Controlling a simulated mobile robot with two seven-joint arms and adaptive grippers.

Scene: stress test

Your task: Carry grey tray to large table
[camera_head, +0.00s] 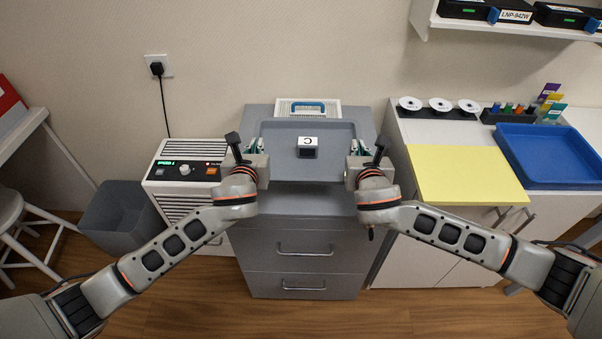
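The grey tray (282,165) lies on top of a grey drawer cabinet (305,204). A small black-and-white device (307,147) stands in the tray. My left gripper (257,147) is at the tray's left edge and my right gripper (354,148) is at its right edge. Teal finger parts show beside the tray on both sides. The fingertips are small and partly hidden, so I cannot tell whether either gripper is closed on the rim. A white worktop (430,136) stands to the right; the frame does not make clear whether it is the large table.
A yellow mat (465,175), blue tray (552,157), several discs (440,104) and colored items occupy the right worktop. A white device (187,172) and grey bin (122,217) stand left of the cabinet. A vented box (307,108) is behind the tray. Wooden floor shows in front.

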